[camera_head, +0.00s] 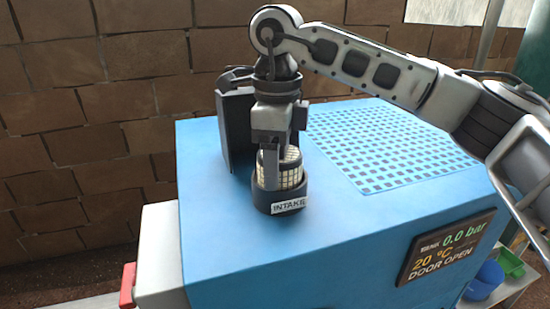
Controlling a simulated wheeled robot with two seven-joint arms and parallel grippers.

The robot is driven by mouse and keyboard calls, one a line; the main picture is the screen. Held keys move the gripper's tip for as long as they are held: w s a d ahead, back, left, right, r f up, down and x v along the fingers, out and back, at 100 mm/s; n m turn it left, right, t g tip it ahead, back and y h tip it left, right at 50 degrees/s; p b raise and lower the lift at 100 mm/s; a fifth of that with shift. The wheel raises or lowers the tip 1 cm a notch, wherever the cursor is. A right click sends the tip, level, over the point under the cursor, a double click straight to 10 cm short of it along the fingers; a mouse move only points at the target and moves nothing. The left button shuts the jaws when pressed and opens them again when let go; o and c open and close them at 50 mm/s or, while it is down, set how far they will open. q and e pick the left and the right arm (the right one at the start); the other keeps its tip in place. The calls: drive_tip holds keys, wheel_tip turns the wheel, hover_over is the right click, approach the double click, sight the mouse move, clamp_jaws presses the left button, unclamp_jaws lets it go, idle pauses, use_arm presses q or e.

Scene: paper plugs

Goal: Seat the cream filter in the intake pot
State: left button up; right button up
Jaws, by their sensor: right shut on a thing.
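The intake pot (264,200) is a dark round cup with a white "INTAKE" label, standing on top of the blue machine. The cream filter (289,176) is a cream cylinder with a dark grid pattern and a dark top. Its lower part is hidden by the pot's rim, so it is at least partly inside the pot, and it looks upright. My right gripper (273,160) points straight down over the pot and is shut on the filter. I cannot tell whether the filter touches the pot's bottom. My left gripper is not in view.
The blue machine (230,255) has a perforated grid (385,145) on its top, right of the pot. A dark upright panel (236,125) stands behind the pot. A display (447,246) reads "0.0 bar", "20 °C" and "DOOR OPEN". Blue and green bins (485,281) are at lower right.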

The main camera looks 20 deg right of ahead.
drive_tip(key=shift+s+d+f, duration=0.1)
drive_tip(key=shift+d+f, duration=0.1)
drive_tip(key=shift+f, duration=0.25)
idle(0.3)
drive_tip(key=shift+r, duration=0.15)
drive_tip(key=o, duration=1.1)
drive_tip(key=shift+a, duration=0.1)
